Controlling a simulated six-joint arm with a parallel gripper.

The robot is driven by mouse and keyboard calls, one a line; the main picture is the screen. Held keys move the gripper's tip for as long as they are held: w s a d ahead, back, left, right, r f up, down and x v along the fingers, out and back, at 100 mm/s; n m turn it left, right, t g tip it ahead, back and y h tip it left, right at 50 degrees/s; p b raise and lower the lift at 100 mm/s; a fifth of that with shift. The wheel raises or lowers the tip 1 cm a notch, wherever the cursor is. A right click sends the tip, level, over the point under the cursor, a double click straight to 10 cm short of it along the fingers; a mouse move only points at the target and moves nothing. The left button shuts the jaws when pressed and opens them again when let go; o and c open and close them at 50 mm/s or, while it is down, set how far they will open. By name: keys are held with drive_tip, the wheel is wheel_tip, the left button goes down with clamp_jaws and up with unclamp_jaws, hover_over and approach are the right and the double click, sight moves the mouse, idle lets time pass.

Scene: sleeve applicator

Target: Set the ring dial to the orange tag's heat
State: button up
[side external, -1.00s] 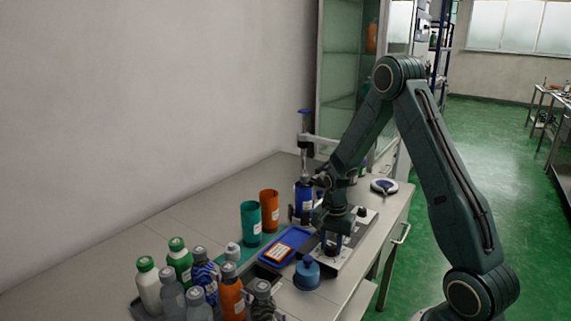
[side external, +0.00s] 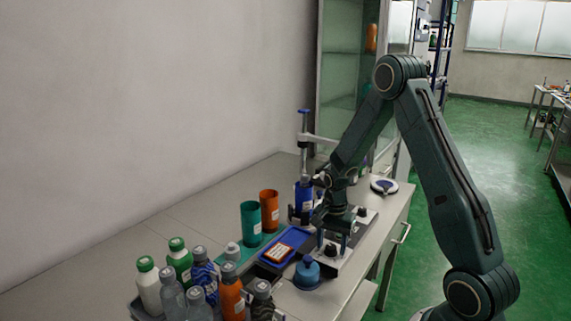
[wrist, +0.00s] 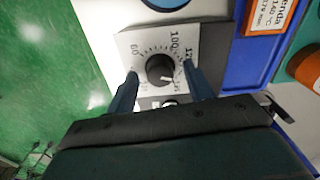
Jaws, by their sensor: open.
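The ring dial is a dark round knob (wrist: 160,69) on a pale square scale plate (wrist: 130,45). Marks near 80, 100 and 120 are readable; others are blurred or hidden. The knob's white pointer line points to the lower right in the wrist view. My gripper (wrist: 162,73) is open, with one finger on each side of the knob; it looks above it in the side view (side external: 334,239), where the knob (side external: 331,250) shows below. The orange tag (wrist: 266,18) lies in a blue tray (wrist: 237,60); its print appears to read 140 °C.
A blue round-topped item (side external: 307,272) stands close in front of the dial base. Teal (side external: 251,223) and orange (side external: 269,210) cups stand behind the tray. Several bottles crowd the bench's near left.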

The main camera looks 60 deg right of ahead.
sight(331, 246)
wheel_tip(331, 246, up, 14)
drive_tip(key=shift+f, duration=0.2)
idle(0.5)
drive_tip(key=s+a+r+n+t, duration=0.1)
drive_tip(key=s+a+r+n, duration=0.25)
drive_tip(key=a+r, duration=0.2)
drive_tip(key=s+a+r+n+t, duration=0.2)
drive_tip(key=s+a+r+n, duration=0.1)
drive_tip(key=a+r+n, duration=0.25)
drive_tip(key=s+a+r+n+t, duration=0.2)
drive_tip(key=s+a+n, duration=0.5)
drive_tip(key=s, duration=0.3)
drive_tip(key=shift+a+r+n+t, duration=0.3)
drive_tip(key=shift+a+n, duration=0.1)
drive_tip(key=shift+a, duration=0.25)
idle(0.4)
